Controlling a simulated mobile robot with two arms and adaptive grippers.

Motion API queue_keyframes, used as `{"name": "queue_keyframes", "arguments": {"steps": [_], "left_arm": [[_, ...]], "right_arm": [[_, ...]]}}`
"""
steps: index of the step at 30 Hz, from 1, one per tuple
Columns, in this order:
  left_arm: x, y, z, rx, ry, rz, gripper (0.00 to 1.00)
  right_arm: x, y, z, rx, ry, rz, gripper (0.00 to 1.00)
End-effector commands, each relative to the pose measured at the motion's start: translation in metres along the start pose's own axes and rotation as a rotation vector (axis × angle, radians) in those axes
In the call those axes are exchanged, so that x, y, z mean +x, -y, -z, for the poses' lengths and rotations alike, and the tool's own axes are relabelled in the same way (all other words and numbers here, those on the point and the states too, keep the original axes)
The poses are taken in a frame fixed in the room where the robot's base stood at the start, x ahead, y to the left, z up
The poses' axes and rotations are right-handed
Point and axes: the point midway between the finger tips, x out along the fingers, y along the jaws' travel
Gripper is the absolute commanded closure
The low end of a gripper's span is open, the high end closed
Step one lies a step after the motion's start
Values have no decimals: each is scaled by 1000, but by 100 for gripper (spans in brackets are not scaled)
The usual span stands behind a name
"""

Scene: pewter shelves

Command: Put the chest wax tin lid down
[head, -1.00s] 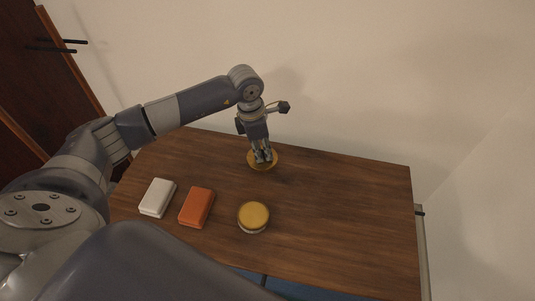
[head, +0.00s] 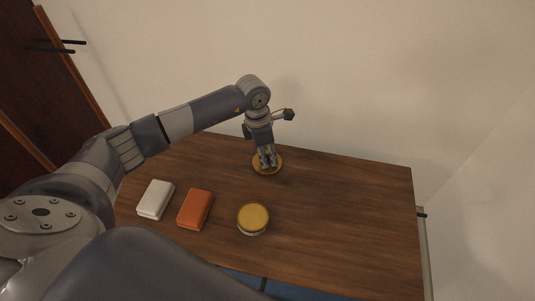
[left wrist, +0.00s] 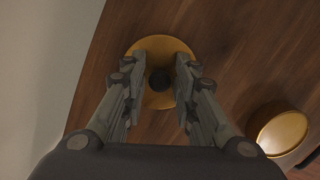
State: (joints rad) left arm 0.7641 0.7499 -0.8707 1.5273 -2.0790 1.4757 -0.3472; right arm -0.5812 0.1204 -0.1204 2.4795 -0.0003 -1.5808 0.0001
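The chest wax tin lid (head: 256,170) is a round golden disc under my left gripper (head: 268,164). In the left wrist view the lid (left wrist: 158,46) has a dark round knob at its centre, between my two fingers (left wrist: 159,68). My left gripper points down, and the lid goes along with it, so it looks shut on the lid. Any contact with the knob is not clear. The lid is at or close above the table; a gap cannot be made out. A round tin with a golden top (head: 253,217) stands nearer, also in the left wrist view (left wrist: 283,133). My right gripper is out of view.
A white box (head: 155,199) and an orange-red box (head: 195,209) lie on the left of the wooden table (head: 345,215). The table's right side is clear. A pale wall (head: 380,80) rises behind the table's back edge.

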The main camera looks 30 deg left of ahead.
Motion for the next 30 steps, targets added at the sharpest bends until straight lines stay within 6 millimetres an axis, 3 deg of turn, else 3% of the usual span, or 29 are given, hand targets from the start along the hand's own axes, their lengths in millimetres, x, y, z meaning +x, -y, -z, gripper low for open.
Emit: {"name": "queue_keyframes", "arguments": {"steps": [10,14,21,24,30], "left_arm": [[0,0,1,0,-2,1,62],[-9,0,0,0,-1,-1,62],[-58,-1,0,1,0,-3,62],[-79,-1,0,0,0,-3,62],[-111,0,0,0,-1,-1,62]], "right_arm": [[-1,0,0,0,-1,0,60],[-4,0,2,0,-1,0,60],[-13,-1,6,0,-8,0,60],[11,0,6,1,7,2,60],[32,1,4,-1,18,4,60]]}}
